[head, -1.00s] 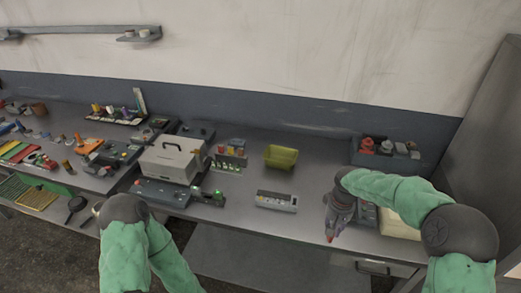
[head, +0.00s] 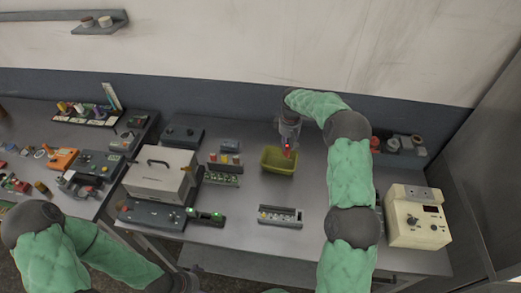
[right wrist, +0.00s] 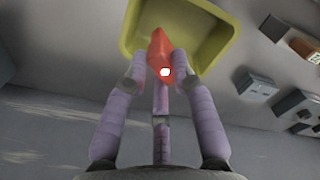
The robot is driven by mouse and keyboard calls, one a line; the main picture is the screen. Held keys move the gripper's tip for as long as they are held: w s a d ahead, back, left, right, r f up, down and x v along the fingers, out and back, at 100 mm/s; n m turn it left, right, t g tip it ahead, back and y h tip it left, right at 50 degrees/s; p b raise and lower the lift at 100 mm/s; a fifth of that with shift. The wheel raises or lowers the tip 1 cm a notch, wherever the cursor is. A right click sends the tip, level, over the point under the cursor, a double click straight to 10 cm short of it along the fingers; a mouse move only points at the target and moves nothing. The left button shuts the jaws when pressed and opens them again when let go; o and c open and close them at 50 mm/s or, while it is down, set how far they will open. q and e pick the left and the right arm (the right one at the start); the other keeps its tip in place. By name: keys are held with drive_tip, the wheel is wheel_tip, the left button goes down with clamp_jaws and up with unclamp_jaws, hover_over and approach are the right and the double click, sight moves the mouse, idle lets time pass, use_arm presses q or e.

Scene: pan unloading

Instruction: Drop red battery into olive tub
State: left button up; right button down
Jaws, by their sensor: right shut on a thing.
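The olive tub (head: 279,168) stands on the grey bench, right of the middle in the head view; its rim and inside also show at the top of the right wrist view (right wrist: 226,52). My right gripper (head: 287,146) is above the tub, pointing down. It is shut on the red battery (right wrist: 158,52), which sits between the fingertips in the right wrist view and shows as a small red spot in the head view (head: 287,148). The battery appears over the tub's opening. My left arm is at the lower left; its fingers cannot be made out.
A grey tray with small items (head: 280,215) lies in front of the tub. A rack of coloured bottles (head: 225,165) and a beige case (head: 160,172) stand to the left. A cream meter box (head: 418,217) stands at right. Bench between tub and tray is clear.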

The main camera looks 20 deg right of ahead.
drive_tip(key=shift+w+f+b, duration=0.4)
drive_tip(key=shift+w+f, duration=0.2)
drive_tip(key=shift+w, duration=0.05)
use_arm(q)
drive_tip(key=shift+w+a+f+b, duration=0.1)
drive_tip(key=shift+w+f+b, duration=0.05)
drive_tip(key=shift+f+b, duration=0.45)
drive_tip(key=shift+w+a+f+b, duration=0.1)
drive_tip(key=shift+w+f+b, duration=0.05)
drive_tip(key=shift+f+b, duration=0.45)
use_arm(e)
drive_tip(key=shift+f, duration=2.25)
drive_tip(key=c, duration=0.9)
unclamp_jaws()
drive_tip(key=shift+c, duration=0.2)
wheel_tip(320, 180, up, 12)
drive_tip(key=shift+a+r, duration=0.1)
